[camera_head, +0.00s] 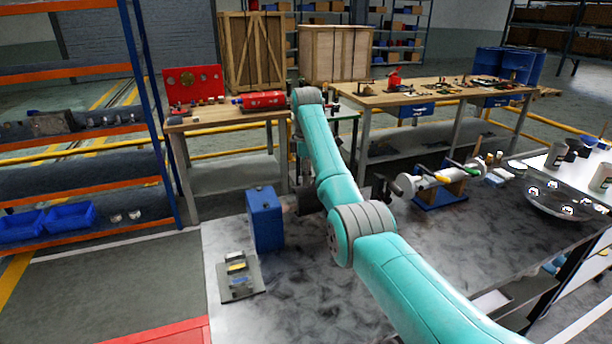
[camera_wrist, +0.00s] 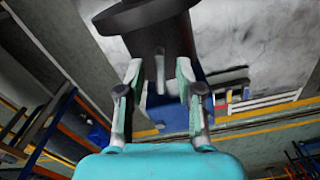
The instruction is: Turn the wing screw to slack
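In the wrist view, my gripper (camera_wrist: 158,70) has its two fingers apart, one on each side of a narrow grey upright piece (camera_wrist: 160,76). This looks like a wing of the wing screw; gaps show on both sides of it, and I cannot tell if either finger touches it. The piece stands in front of a dark rounded body (camera_wrist: 160,35) with a wide dark rim. A blue block (camera_wrist: 168,113) is behind. In the head view, my arm hides the gripper and the screw; the blue block (camera_head: 265,218) and part of the dark body (camera_head: 308,200) show left of the arm.
A grey plate with small coloured pieces (camera_head: 239,275) lies on the bench at front left. A white cylinder on a blue stand (camera_head: 440,196) and a round dark tray (camera_head: 568,200) are to the right. Bare bench top (camera_head: 320,290) shows in front.

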